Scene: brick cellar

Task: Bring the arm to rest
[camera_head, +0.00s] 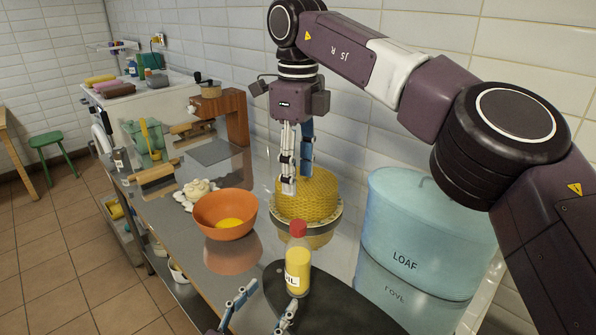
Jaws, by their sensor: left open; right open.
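My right gripper (296,172) hangs from the arm that comes in from the right. It points down with its fingers apart, in front of or just over a yellow honeycomb-textured round thing (318,200); I cannot tell whether they touch. My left gripper (267,300) shows only as fingertips at the bottom edge. They are apart, with nothing seen between them. They are near a yellow bottle with a red cap (298,268), which stands upright on a dark oval board (345,310). The rest of the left arm is out of view.
An orange bowl (210,208) with something yellow in it stands on the shiny counter (190,228). A large blue LOAF bin (415,225) stands against the tiled wall at right. A rolling pin (155,172) and a wooden stand (232,112) are farther back. Open floor lies left.

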